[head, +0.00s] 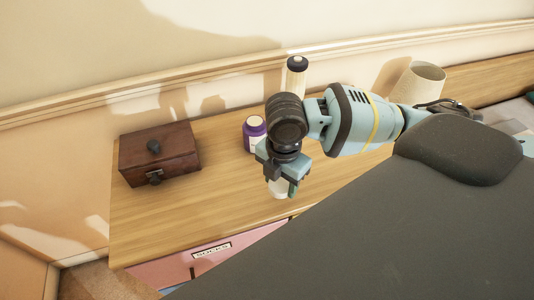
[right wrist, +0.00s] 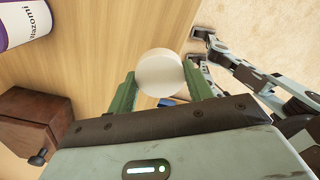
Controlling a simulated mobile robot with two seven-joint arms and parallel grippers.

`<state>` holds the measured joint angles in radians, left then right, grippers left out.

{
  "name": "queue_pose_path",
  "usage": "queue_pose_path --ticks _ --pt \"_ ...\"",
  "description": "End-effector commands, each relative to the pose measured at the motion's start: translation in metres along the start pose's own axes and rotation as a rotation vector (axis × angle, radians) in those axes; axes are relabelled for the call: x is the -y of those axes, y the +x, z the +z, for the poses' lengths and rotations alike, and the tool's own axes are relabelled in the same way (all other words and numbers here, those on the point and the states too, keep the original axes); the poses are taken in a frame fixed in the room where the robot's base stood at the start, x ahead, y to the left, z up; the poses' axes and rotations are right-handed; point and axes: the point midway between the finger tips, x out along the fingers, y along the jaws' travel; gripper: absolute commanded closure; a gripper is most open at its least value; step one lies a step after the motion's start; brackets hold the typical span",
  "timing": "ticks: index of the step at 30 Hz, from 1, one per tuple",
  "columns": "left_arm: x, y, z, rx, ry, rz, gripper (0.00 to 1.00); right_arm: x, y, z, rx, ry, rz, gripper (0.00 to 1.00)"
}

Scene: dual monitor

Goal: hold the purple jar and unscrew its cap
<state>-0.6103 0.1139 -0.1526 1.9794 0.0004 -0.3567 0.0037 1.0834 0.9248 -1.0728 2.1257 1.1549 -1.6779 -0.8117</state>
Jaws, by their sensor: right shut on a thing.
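The purple jar (head: 254,131) stands upright on the wooden tabletop, just left of my right arm's wrist. Its top looks white with a purple rim. Part of the jar, with a white label and purple band, shows at the top left of the right wrist view (right wrist: 22,24). My right gripper (head: 279,183) points down near the table's front edge, apart from the jar. It is shut on a small white round thing (right wrist: 160,72), which sits between the green fingers. I cannot tell whether this is the jar's cap.
A dark wooden box (head: 160,155) with a knob stands left of the jar. A white cylinder with a black top (head: 296,75) stands behind my right wrist. A whitish lampshade-like thing (head: 420,83) is farther right. The front left tabletop (head: 190,215) is clear.

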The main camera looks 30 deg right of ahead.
Motion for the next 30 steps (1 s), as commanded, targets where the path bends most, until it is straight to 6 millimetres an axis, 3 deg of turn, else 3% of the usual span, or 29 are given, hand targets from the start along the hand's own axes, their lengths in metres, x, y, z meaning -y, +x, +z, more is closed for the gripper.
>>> queue_pose_path --ticks 6,12,23,26,30 --pt "0.003 -0.002 -0.01 -0.018 0.008 -0.003 0.09 0.005 0.005 0.008 0.007 -0.381 0.003 0.76" --pt "0.004 -0.003 -0.014 -0.025 0.013 -0.004 0.09 0.009 0.01 0.012 0.011 -0.624 0.002 0.76" --pt "0.004 -0.004 -0.013 -0.024 0.014 -0.005 0.09 0.008 0.013 0.013 0.012 -0.72 0.002 0.76" --pt "0.004 -0.003 -0.013 -0.023 0.013 -0.005 0.09 -0.002 0.014 0.012 0.011 -0.718 0.003 0.76" --pt "0.004 -0.003 -0.01 -0.019 0.011 -0.004 0.09 -0.031 0.016 0.011 0.011 -0.717 0.004 0.76"
